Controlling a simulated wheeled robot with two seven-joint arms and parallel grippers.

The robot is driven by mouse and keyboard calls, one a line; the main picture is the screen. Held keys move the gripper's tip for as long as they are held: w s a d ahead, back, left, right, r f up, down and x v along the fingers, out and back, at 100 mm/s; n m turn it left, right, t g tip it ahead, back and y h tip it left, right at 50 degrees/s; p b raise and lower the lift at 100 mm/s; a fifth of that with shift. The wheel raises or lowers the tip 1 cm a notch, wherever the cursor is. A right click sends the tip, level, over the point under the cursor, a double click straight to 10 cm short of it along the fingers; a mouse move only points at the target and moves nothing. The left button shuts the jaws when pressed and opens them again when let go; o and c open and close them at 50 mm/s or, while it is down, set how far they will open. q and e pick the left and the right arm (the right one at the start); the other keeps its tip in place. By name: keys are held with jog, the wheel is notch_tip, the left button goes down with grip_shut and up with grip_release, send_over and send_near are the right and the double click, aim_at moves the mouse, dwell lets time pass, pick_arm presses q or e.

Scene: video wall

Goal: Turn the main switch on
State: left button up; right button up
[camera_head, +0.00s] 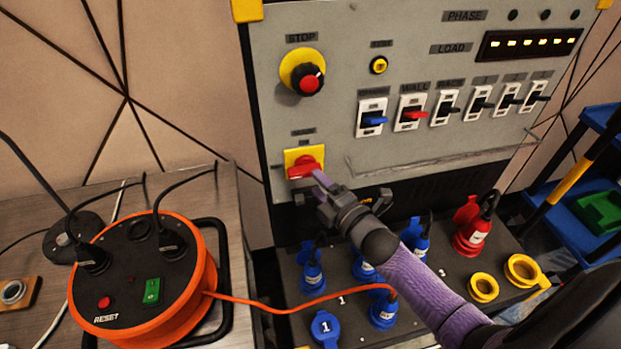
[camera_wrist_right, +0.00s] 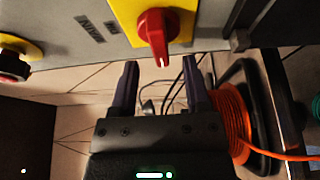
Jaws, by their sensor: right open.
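The main switch is a red rotary handle (camera_head: 303,167) on a yellow plate, low on the left side of the grey panel. In the head view its handle lies roughly level. In the wrist view the red handle (camera_wrist_right: 153,32) shows just beyond my fingertips, between their lines, with a pale mark at its near end. My right gripper (camera_head: 321,184) is just below and right of the switch. In the wrist view the right gripper (camera_wrist_right: 160,64) has its fingers apart with nothing between them. The fingers look short of the handle. My left gripper is not in view.
Above are a red and black STOP knob (camera_head: 308,79) on yellow and a row of breakers (camera_head: 447,106). An orange cable reel (camera_head: 150,280) stands on the table at left. Blue and red plugs (camera_head: 472,229) stand below the panel. A handrail (camera_head: 440,160) crosses the panel's lower right.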

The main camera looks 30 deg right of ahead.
aim_at(309, 175)
jog(key=w, duration=0.3)
jog(key=shift+w+a, duration=0.1)
jog(key=shift+a, duration=0.15)
grip_shut()
